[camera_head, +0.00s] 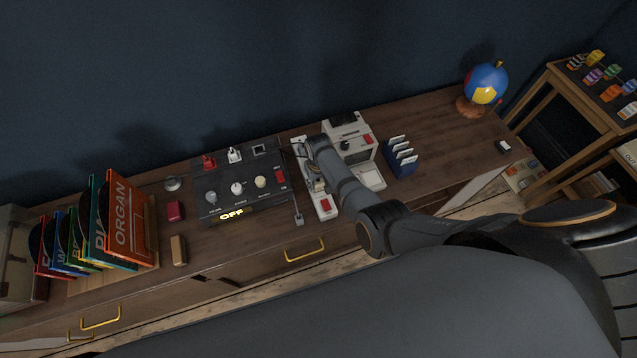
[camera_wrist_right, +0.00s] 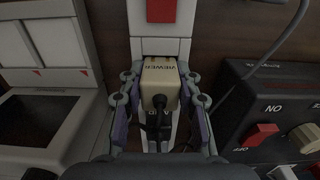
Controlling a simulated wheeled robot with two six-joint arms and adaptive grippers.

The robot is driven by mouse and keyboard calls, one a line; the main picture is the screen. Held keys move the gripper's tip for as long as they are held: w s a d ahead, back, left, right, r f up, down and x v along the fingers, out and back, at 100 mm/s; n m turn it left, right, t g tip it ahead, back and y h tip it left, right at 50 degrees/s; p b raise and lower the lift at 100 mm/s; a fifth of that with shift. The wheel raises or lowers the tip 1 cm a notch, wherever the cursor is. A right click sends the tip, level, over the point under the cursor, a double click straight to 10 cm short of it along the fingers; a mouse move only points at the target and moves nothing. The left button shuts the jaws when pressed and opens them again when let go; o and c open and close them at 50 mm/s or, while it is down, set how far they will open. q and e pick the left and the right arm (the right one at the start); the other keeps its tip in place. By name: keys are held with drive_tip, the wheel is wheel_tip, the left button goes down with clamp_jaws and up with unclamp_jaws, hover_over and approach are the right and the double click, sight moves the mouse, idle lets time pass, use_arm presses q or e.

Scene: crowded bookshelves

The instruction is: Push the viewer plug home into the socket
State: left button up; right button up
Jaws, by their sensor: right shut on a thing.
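The viewer plug (camera_wrist_right: 159,82) is a cream block marked VIEWER with a black cord in the right wrist view. My right gripper (camera_wrist_right: 160,98) is shut on it, one finger on each side. The plug is over the pale socket strip (camera_wrist_right: 160,48), which has a red switch (camera_wrist_right: 161,10) at one end. How deep the plug sits in its socket is hidden. In the head view the strip (camera_head: 328,213) lies under my right gripper (camera_head: 314,172), between the control box and the viewer. My left gripper is not in view.
The black control box (camera_head: 240,190) with an OFF display stands left of the strip. The grey viewer machine (camera_head: 353,142) stands close on the right, with a blue card holder (camera_head: 401,156) beyond. A grey cord (camera_wrist_right: 285,40) runs near the strip.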

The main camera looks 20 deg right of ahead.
drive_tip(key=o, duration=1.2)
drive_tip(key=shift+o, duration=0.2)
wheel_tip(320, 180, up, 12)
idle(0.5)
